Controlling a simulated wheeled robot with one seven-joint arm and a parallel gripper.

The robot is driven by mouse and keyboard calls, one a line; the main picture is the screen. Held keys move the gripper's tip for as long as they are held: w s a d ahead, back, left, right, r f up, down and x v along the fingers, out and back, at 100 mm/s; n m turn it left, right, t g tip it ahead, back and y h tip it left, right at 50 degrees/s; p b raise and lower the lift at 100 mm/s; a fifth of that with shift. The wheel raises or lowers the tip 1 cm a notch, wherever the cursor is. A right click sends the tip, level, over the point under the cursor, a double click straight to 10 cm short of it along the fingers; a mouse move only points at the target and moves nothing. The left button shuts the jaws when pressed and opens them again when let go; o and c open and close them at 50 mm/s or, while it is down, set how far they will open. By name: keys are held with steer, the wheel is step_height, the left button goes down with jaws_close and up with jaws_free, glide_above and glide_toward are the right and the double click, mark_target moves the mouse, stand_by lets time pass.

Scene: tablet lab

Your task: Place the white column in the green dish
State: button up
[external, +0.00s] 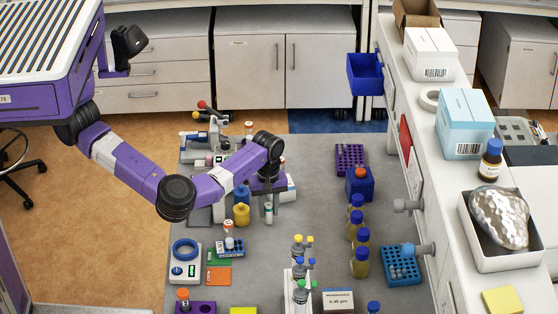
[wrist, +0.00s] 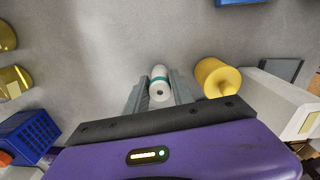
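The green dish (external: 221,257) is a flat green square on the bench, to the lower left of my gripper. It is not in the wrist view.
A yellow bottle (external: 241,215) stands close to the column's left. The bench (external: 310,215) is clear to the right.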

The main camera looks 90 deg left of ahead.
mark_target(268, 204)
jaws_close()
steer(key=shift+r, duration=0.1)
step_height(268, 204, up, 20)
steer(key=b, duration=0.2)
